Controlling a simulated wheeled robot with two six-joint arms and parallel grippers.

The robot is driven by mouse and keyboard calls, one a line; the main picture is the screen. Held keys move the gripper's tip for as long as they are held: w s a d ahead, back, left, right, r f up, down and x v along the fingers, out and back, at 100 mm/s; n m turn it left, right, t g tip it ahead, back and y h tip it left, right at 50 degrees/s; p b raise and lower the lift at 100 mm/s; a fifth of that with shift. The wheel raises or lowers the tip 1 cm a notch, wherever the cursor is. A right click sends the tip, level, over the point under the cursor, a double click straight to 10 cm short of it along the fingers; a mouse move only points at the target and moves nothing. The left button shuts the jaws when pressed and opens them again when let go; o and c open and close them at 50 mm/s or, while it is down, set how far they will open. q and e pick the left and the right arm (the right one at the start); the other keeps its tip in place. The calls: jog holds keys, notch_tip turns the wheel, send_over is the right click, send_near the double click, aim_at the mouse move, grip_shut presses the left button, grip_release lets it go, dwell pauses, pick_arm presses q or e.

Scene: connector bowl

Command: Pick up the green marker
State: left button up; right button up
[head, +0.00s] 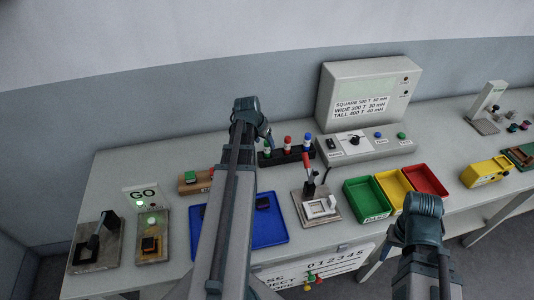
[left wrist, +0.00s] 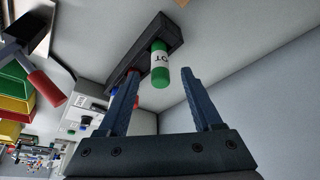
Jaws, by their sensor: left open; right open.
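The green marker (left wrist: 160,62), with a white lettered band, stands in a black rack (left wrist: 157,35) in the left wrist view. In the head view the rack (head: 286,157) is at the back middle of the table, and my left gripper (head: 266,130) is by its left end, partly covering the green marker. In the left wrist view my left gripper (left wrist: 161,73) is open, with a finger on either side of the marker's green end and visible gaps. My right gripper does not show; only the arm is at lower right.
A red marker (head: 288,143) and a blue marker (head: 306,141) stand in the same rack, close to the right. A grey console (head: 366,146) is right of it. A blue tray (head: 270,233) and a red-handled press (head: 317,208) are in front.

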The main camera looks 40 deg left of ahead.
aim_at(267, 147)
pick_arm(q)
jog(key=b+x, duration=0.4)
jog(key=x, duration=0.1)
jog(key=shift+w+f+b, duration=0.1)
jog(key=shift+b, duration=0.2)
grip_shut()
